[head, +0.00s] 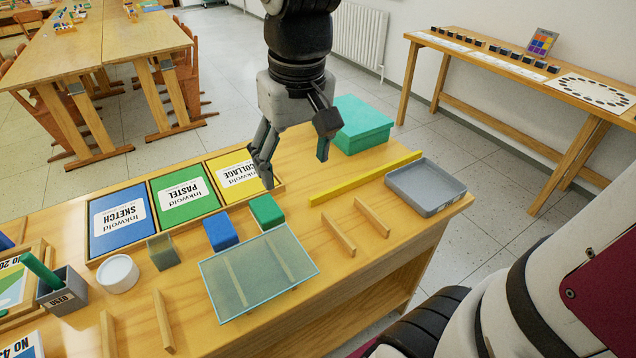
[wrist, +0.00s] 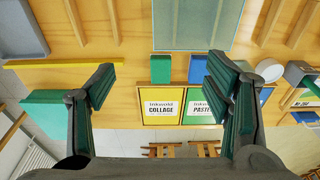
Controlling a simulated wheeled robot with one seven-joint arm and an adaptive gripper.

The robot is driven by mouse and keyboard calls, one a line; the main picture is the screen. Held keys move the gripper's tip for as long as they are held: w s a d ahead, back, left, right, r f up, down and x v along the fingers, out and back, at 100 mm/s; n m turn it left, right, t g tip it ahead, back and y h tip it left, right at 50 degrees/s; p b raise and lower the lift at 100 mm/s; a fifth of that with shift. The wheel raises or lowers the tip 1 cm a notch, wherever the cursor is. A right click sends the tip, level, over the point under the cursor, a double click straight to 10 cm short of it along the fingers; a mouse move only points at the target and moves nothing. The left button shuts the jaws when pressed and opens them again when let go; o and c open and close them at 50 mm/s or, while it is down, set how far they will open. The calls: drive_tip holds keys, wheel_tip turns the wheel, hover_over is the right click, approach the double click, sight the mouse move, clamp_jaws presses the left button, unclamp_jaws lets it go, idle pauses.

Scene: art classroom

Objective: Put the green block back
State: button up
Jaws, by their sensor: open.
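The green block (head: 266,211) stands on the wooden table, just in front of the yellow COLLAGE pad (head: 236,173) and behind the glass-like panel (head: 258,275). It also shows in the wrist view (wrist: 160,69), close to the panel's edge. My gripper (head: 295,168) is open and empty, fingers pointing down, above the table behind and to the right of the green block. In the wrist view the green block lies between the spread fingers (wrist: 160,82), beyond their tips.
A teal box (head: 362,124), a yellow strip (head: 365,178) and a grey tray (head: 425,188) are on the table's right side. Low wooden rails (head: 338,235) lie in front. A white round tub (head: 118,273) and a grey holder (head: 62,290) with a green stick stand at left.

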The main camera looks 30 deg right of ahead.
drive_tip(key=s+t, duration=0.1)
drive_tip(key=s, duration=1.3)
drive_tip(key=shift+s+r, duration=0.2)
drive_tip(key=shift+s, duration=0.15)
drive_tip(key=shift+r, duration=0.1)
wheel_tip(320, 180, up, 6)
drive_tip(key=t+p, duration=0.1)
drive_tip(key=p, duration=0.4)
drive_tip(key=shift+r+t, duration=0.2)
drive_tip(key=shift+t, duration=0.1)
